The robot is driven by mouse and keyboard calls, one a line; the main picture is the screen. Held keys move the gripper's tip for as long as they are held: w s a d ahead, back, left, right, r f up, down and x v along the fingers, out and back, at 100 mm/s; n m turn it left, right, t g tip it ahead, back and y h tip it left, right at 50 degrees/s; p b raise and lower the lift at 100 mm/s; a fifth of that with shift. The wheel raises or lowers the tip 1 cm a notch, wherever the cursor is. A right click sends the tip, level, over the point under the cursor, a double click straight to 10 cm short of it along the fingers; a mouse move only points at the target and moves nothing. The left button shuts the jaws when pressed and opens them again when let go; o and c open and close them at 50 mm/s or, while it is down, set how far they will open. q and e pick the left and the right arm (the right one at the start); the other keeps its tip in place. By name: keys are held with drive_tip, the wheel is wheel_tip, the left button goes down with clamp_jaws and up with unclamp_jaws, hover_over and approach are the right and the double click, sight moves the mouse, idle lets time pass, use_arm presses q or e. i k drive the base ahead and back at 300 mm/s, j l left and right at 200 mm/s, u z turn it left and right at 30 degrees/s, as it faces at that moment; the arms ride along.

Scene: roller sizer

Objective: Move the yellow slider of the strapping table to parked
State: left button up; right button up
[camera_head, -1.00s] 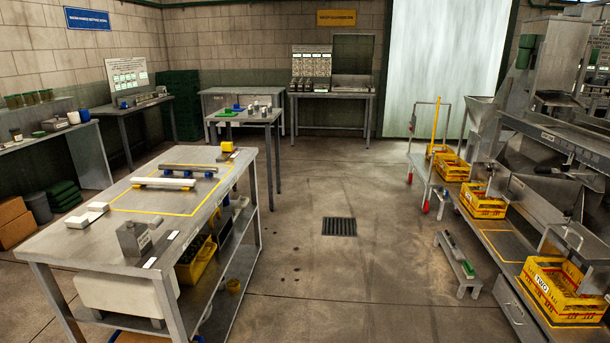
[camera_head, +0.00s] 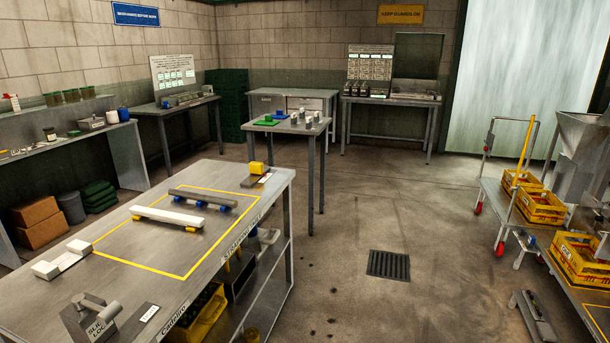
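The strapping table seems to be the long metal table (camera_head: 150,250) at the front left; the lettering on its front edge is hard to read. A yellow block (camera_head: 257,168), which looks like the slider, sits at the table's far right corner. It is on a dark flat strip (camera_head: 250,181), beside a small white label (camera_head: 265,178) that is too small to read. Neither of my grippers is in view.
A yellow outline on the tabletop surrounds a white bar (camera_head: 168,217) and a dark bar (camera_head: 203,197). A grey block with a handle (camera_head: 92,314) stands at the near edge. Open floor with a drain (camera_head: 388,265) lies to the right, before carts with yellow crates (camera_head: 540,207).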

sight(255, 168)
drive_tip(key=i+l+u, duration=0.15)
drive_tip(key=i+u, duration=0.15)
drive_tip(key=i+l+u, duration=0.3)
drive_tip(key=i, duration=0.15)
drive_tip(key=i+l+u, duration=0.15)
drive_tip(key=i+l, duration=0.75)
drive_tip(key=l, duration=0.15)
